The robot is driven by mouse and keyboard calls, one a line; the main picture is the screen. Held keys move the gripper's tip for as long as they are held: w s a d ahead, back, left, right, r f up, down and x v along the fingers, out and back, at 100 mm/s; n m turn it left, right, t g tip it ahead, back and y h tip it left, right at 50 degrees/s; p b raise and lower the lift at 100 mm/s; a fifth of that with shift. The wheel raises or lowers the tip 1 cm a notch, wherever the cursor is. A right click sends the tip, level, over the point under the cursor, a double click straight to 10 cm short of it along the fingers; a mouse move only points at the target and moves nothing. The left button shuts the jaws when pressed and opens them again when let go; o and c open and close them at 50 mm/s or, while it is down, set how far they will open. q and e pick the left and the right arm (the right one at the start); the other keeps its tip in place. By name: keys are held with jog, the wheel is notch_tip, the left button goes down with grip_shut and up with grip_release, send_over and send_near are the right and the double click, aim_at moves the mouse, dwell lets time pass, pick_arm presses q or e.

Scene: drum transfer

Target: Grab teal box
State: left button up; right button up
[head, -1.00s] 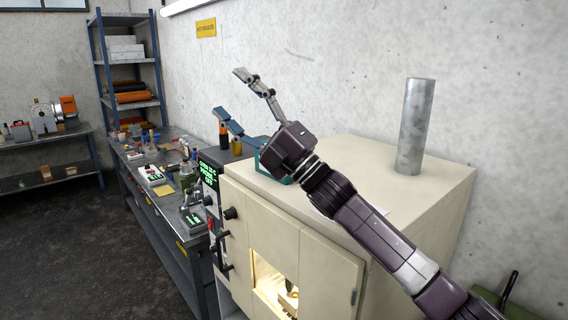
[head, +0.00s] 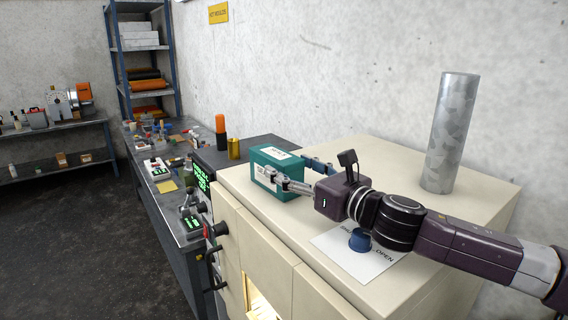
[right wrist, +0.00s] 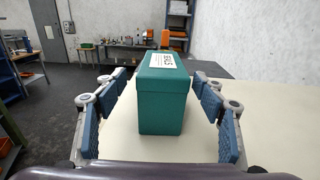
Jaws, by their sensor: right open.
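The teal box (head: 268,168) stands upright on the cream top of the oven-like cabinet, near its far left corner, with a white label on it. In the right wrist view the box (right wrist: 162,100) stands between the two blue-padded fingers. My right gripper (head: 296,176) is open, with one finger on each side of the box. In the right wrist view gaps show between the pads and the box sides, so my right gripper (right wrist: 160,118) is not closed on it. My left gripper is not in view.
The cabinet top (head: 462,190) carries a grey metal cylinder (head: 450,134) at the back right and a paper sheet (head: 345,262) with a blue object (head: 360,240) on it. An orange-topped bottle (head: 221,128) and a yellow cylinder (head: 234,148) stand beyond the box.

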aim_at(278, 155)
jog(key=p+x, duration=0.1)
jog(key=x, duration=0.1)
jog(key=shift+w+a+r+p, duration=0.15)
jog(key=shift+w+r+p, duration=0.15)
jog(key=shift+p, duration=0.1)
jog(key=p+x, duration=0.1)
jog(key=x, duration=0.1)
jog(key=shift+w+a+f, duration=0.1)
jog(key=shift+w+a, duration=0.1)
jog(key=shift+w, duration=0.05)
jog(key=shift+w+a+f+p, duration=0.15)
jog(key=shift+w+a+p, duration=0.15)
jog(key=shift+w, duration=0.35)
jog(key=shift+d, duration=0.1)
jog(key=shift+s, duration=0.1)
jog(key=c, duration=0.8)
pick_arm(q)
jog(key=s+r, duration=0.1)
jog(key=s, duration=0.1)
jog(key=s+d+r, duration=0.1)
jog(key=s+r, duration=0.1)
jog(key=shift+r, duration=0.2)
pick_arm(e)
jog(key=c, duration=0.7)
